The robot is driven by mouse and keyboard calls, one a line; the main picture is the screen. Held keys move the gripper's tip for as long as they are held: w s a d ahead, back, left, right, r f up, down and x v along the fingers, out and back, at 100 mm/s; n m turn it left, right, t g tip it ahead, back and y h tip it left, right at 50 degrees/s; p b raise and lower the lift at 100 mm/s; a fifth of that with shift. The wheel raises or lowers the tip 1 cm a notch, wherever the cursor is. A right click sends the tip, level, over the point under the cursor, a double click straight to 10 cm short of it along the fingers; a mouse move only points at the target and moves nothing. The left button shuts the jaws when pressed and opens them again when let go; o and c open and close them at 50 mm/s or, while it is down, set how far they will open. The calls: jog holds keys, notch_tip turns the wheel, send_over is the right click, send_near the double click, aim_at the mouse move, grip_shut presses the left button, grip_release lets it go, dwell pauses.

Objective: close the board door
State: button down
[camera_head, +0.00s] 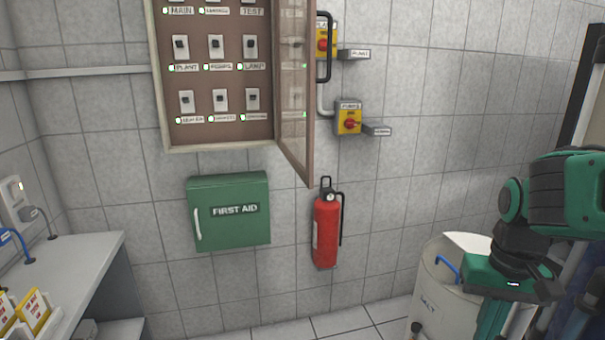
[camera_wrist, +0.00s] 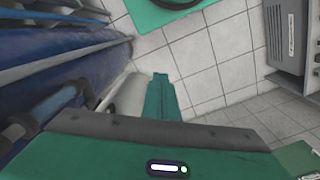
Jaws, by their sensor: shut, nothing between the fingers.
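The board (camera_head: 213,140) is a brown-framed panel of labelled switches on the wall, at the top of the head view. Its door (camera_head: 295,110), a brown frame with a clear pane, stands open, swung out from the board's right side. A black bar handle (camera_head: 329,48) shows at the door's right, on its outer face. My gripper (camera_head: 490,318) is at the lower right of the head view, far from the door and pointing down. In the wrist view, its green fingers (camera_wrist: 160,80) are together and empty. The door does not show in the wrist view.
A green first aid box (camera_head: 230,228) and a red fire extinguisher (camera_head: 326,232) hang below the board. Yellow-red switches (camera_head: 348,122) sit right of the door. A white salt drum (camera_head: 435,285) stands by my gripper. A bench (camera_head: 80,262) is at left.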

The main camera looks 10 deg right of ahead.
jog(key=shift+w+a, duration=0.1)
jog(key=shift+a, duration=0.05)
jog(key=w+a+r+n+t+y, duration=0.2)
jog(key=w+a+r+n, duration=0.1)
jog(key=w+r, duration=0.7)
jog(key=w+a+r+n+t+y, duration=0.1)
jog(key=w+a+r+n+y, duration=0.15)
jog(key=w+r, duration=0.75)
jog(key=w+a+r+n+t+y, duration=0.1)
jog(key=w+a+r+n+t, duration=0.15)
jog(key=w+r, duration=0.7)
jog(key=a+x, duration=0.1)
jog(key=x, duration=0.7)
jog(key=a+r+x, duration=0.1)
jog(key=x, duration=0.7)
jog(key=shift+w+a+r+g, duration=0.2)
jog(key=shift+a+r+g, duration=0.1)
jog(key=shift+g, duration=0.15)
